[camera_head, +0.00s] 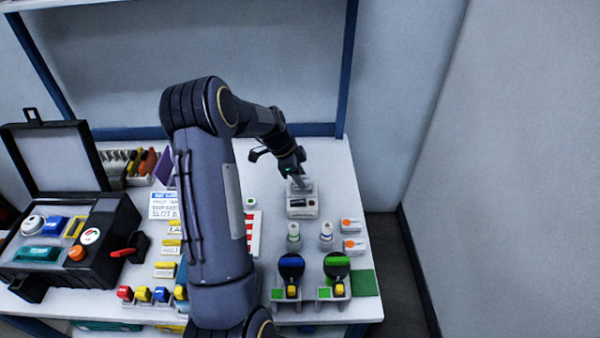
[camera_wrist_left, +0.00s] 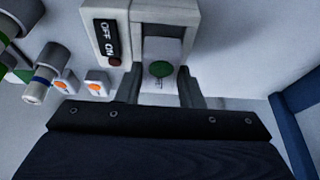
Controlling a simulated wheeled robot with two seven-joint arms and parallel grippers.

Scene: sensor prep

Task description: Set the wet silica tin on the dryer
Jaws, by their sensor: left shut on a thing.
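The dryer (camera_head: 302,208) is a small pale grey box at the back right of the table. In the left wrist view its body (camera_wrist_left: 93,28) shows an OFF/ON panel with a dark red button. My left gripper (camera_head: 299,183) is over the back part of the dryer. In the wrist view its two fingers (camera_wrist_left: 160,76) are shut on the silica tin (camera_wrist_left: 161,48), a pale tin with a green spot. The tin lies within the outline of the dryer's grey frame. I cannot tell whether it touches the dryer. My right gripper is not in view.
Two white bottles (camera_head: 293,237) and orange-marked boxes (camera_head: 351,226) stand in front of the dryer. Nearer are two stands with dark round tops (camera_head: 337,266). An open black case (camera_head: 110,225) is at the left. A blue shelf post (camera_head: 347,70) rises behind.

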